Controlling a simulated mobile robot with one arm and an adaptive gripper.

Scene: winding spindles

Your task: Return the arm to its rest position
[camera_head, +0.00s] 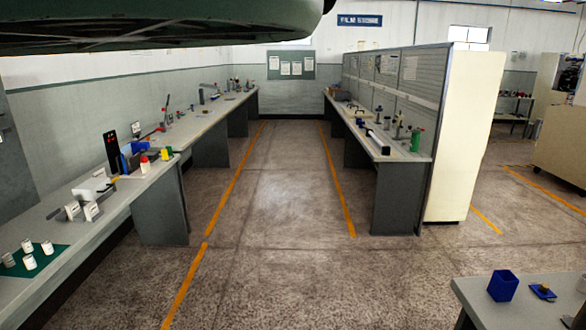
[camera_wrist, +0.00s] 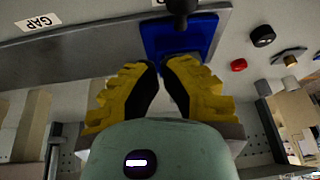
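My gripper (camera_wrist: 160,66) shows in the wrist view with two yellow fingers and dark inner pads. A narrow gap stays between the fingertips, and I see nothing held in it. Beyond the fingertips lies a blue square piece (camera_wrist: 205,35) with a dark upright part (camera_wrist: 181,10) over it. I cannot tell whether the fingers touch it; they look apart. In the head view a large grey-green part of my own arm hangs across the top left. My gripper does not show in that view, so the arm's full pose is hidden.
A long left bench (camera_head: 120,197) and a right bench (camera_head: 400,153) carry tools and parts. A floor aisle (camera_head: 285,190) between them is clear. A red cap (camera_wrist: 239,65) shows in the wrist view.

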